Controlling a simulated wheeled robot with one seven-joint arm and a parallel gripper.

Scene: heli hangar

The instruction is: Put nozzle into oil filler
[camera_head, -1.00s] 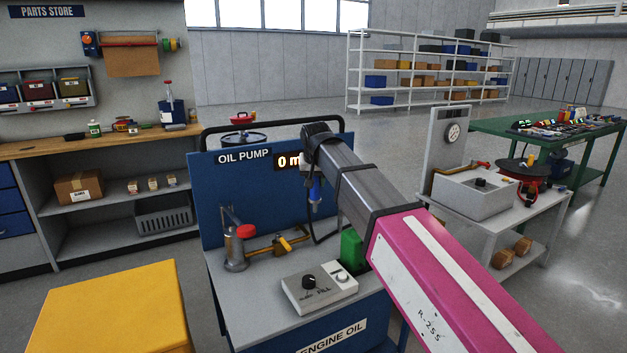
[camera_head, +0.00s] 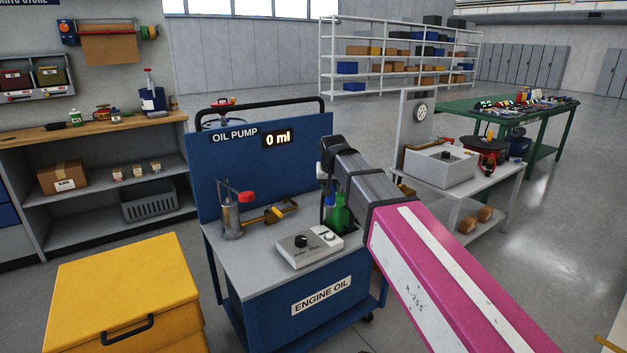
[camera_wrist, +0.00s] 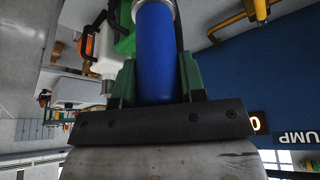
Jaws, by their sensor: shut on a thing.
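The nozzle shows as a blue cylinder (camera_wrist: 156,55) in the wrist view, held between the two green fingers of my gripper (camera_wrist: 157,80). In the head view its blue part (camera_head: 330,198) is small and mostly hidden behind my arm. My gripper is shut on it in front of the right part of the oil pump's blue panel (camera_head: 262,175). The nozzle's tip is not clear. I cannot make out an oil filler in either view.
The pump cart carries a control box (camera_head: 309,246), a green container (camera_head: 341,214) close to my gripper, and a display reading 0 ml (camera_head: 279,139). A yellow cabinet (camera_head: 125,275) stands front left, a grey side table (camera_head: 468,183) at right. Floor is open at far right.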

